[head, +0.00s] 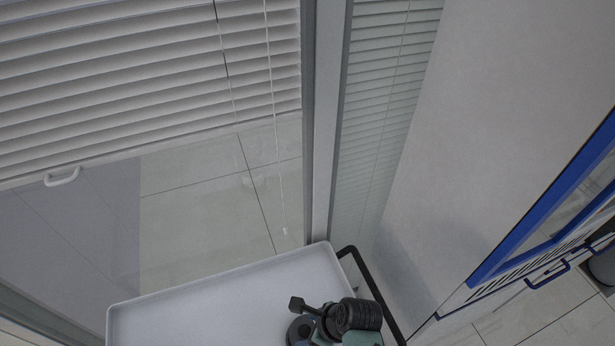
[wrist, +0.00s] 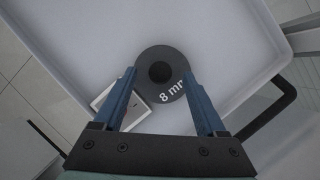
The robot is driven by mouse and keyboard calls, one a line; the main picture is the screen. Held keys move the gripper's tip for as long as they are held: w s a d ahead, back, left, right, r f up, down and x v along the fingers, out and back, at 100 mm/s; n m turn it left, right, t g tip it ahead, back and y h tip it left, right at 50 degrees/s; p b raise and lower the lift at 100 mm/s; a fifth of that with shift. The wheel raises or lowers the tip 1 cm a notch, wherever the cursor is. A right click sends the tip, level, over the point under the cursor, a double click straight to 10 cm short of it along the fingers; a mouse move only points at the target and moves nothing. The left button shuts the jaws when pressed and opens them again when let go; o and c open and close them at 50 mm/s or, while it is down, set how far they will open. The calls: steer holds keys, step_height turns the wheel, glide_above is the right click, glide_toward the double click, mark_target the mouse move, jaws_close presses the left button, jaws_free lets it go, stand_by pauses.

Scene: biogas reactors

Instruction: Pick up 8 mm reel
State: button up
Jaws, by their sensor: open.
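The 8 mm reel (wrist: 162,63) is a dark grey disc with a black centre hole and white "8 mm" lettering. It shows in the wrist view on a white tray top (wrist: 215,25). My gripper (wrist: 162,85) is open, with its two blue fingers on the left and right of the reel's lower part. I cannot tell whether the fingers touch it. In the head view, a dark round part beside my gripper (head: 297,325) at the bottom may be the reel, but my arm hides most of that spot.
A small white-framed card or box (wrist: 133,112) lies by the left finger. The tray (head: 215,300) has a raised rim and a black handle rail (head: 365,270) at its right. Glass panels with blinds (head: 150,80) stand behind. A blue-framed cabinet (head: 540,215) is at right.

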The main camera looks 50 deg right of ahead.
steer(key=shift+w+f, duration=0.25)
steer(key=shift+f, duration=0.35)
jaws_close()
stand_by(1.1)
